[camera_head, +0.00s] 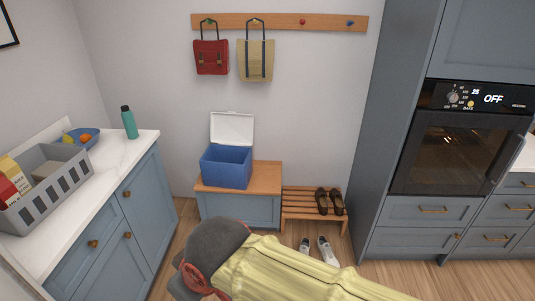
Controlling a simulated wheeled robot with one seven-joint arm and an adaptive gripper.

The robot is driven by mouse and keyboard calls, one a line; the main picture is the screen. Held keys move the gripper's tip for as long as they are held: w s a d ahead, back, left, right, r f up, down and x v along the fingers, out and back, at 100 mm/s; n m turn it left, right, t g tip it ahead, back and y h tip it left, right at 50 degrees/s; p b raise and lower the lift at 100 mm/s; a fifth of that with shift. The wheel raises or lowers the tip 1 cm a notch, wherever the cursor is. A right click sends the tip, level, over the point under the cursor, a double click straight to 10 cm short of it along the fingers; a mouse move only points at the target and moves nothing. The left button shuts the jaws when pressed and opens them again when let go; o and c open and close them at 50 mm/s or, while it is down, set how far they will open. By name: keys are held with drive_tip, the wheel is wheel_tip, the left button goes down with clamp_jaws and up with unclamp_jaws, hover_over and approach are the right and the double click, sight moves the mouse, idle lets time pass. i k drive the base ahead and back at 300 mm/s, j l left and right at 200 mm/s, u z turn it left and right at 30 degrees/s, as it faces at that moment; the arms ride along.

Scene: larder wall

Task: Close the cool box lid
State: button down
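The blue cool box (226,168) stands on the wooden top of a low bench against the back wall. Its white lid (232,129) is open, standing nearly upright at the back of the box and leaning close to the wall. The inside of the box is too small to make out. My gripper's fingers do not show in this view, and nothing touches the box or the lid.
The low bench (210,188) bears the box. A slatted shoe rack (300,207) with brown shoes stands to its right, with white shoes (318,250) on the floor. A counter (130,160) with a grey crate (50,195) is at left. Bags (211,57) hang above.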

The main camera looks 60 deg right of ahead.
sight(230, 128)
drive_tip(key=z, duration=1.35)
drive_tip(key=i+z, duration=0.1)
drive_tip(key=i, duration=0.4)
drive_tip(key=i+z, duration=0.1)
drive_tip(key=i, duration=0.45)
drive_tip(key=i+j+z, duration=0.1)
drive_tip(key=i, duration=0.4)
drive_tip(key=i+j+z, duration=0.1)
drive_tip(key=i, duration=0.45)
drive_tip(key=i+j+z, duration=0.1)
drive_tip(key=i, duration=0.4)
drive_tip(key=i+j+z, duration=0.15)
drive_tip(key=i+j, duration=0.15)
drive_tip(key=i, duration=0.2)
